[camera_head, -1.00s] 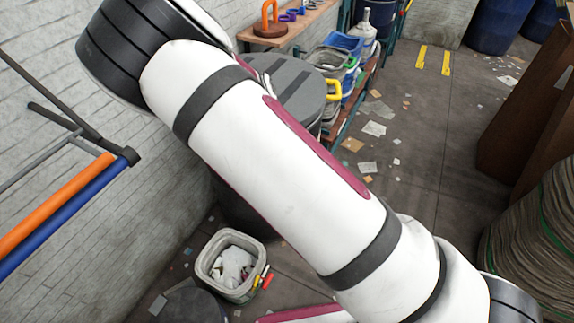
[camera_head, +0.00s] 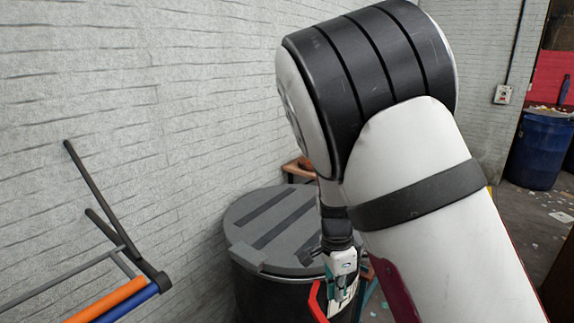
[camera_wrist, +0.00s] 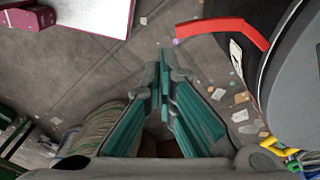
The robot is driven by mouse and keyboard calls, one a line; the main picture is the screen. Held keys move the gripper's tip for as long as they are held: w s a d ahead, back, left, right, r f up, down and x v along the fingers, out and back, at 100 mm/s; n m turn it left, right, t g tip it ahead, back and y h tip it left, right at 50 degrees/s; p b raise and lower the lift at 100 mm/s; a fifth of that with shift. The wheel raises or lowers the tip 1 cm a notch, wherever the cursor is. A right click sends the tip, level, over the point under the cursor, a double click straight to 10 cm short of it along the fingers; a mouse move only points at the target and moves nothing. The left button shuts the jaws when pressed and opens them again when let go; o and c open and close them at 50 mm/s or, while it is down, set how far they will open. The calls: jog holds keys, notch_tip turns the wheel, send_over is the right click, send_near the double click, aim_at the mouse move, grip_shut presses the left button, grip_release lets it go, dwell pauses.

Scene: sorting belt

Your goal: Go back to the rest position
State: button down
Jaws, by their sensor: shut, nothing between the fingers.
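My gripper (camera_head: 345,290) hangs pointing down in front of a large dark bin, below my white and black arm. In the wrist view my gripper (camera_wrist: 164,85) shows teal finger pads that come together at the tips, with nothing held between them. The arm is raised and bent, and it covers the middle and right of the head view. No separate task object is held.
The dark bin with its grey lid (camera_head: 270,215) stands by the brick wall (camera_head: 120,100), its red handle (camera_head: 316,302) close to my gripper. Orange (camera_head: 110,300) and blue bars jut in at lower left. A blue barrel (camera_head: 541,150) stands far right.

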jog(key=s+d+r+n+t+b, duration=0.1)
jog(key=s+d+r+n+t, duration=0.2)
jog(key=s+r+n, duration=0.4)
jog(key=s+d+r+n+t+y+b, duration=0.1)
jog(key=s+d+r+n+t+b, duration=0.1)
jog(key=s+r+n, duration=0.6)
jog(key=s+d+r+t, duration=0.1)
jog(key=s+d+r, duration=0.1)
jog(key=s+r, duration=0.2)
jog(key=shift+r, duration=0.95)
jog(key=shift+s+d, duration=0.1)
